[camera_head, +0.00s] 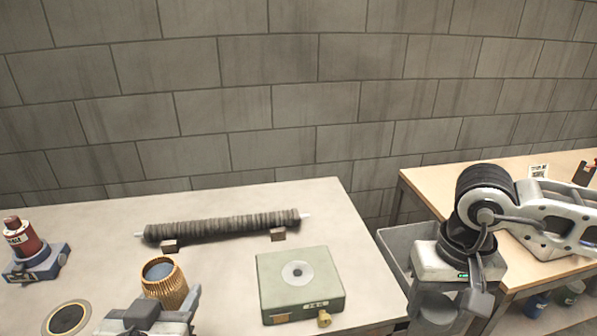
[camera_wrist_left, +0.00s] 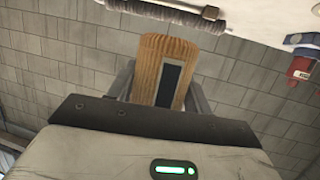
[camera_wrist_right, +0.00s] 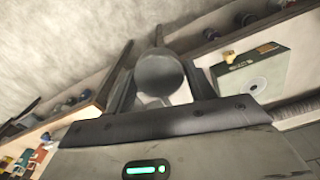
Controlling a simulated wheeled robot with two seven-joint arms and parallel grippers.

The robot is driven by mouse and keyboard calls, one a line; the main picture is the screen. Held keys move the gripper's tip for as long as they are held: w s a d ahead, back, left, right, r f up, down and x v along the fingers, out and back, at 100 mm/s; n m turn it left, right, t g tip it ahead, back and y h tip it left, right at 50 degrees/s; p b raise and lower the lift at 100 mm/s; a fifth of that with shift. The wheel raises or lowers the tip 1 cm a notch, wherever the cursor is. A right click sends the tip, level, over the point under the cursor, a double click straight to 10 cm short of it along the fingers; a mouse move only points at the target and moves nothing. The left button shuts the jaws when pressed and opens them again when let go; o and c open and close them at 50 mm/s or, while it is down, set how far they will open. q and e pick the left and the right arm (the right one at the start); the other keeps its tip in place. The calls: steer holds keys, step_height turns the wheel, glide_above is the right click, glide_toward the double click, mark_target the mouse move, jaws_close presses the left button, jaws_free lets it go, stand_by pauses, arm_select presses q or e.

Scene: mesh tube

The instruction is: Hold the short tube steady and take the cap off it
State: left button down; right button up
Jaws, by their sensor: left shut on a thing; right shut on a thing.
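The short tube (camera_head: 163,283) is golden and ribbed, with a blue-grey round top end. It stands near upright at the front left of the table in the head view. My left gripper (camera_head: 150,308) is shut on it; the left wrist view shows the tube (camera_wrist_left: 165,62) between the fingers, with a dark rectangle on its side. My right gripper (camera_head: 474,292) is far to the right of the tube, beyond the table's right edge, over a grey bin. In the right wrist view it is shut on a grey round cap (camera_wrist_right: 160,75).
A long dark mesh tube (camera_head: 225,226) lies on small blocks at the back. A green-grey box (camera_head: 300,284) stands at centre right. The grey bin (camera_head: 400,247) is between the tables.

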arm_select(q)
steer(key=s+a+n+y, duration=0.2)
steer(key=s+a, duration=0.1)
steer(key=a, duration=0.3)
steer(key=shift+s+f+y, duration=0.2)
steer(key=shift+s+y, duration=0.05)
steer(key=shift+y, duration=0.15)
steer(key=shift+a, duration=0.1)
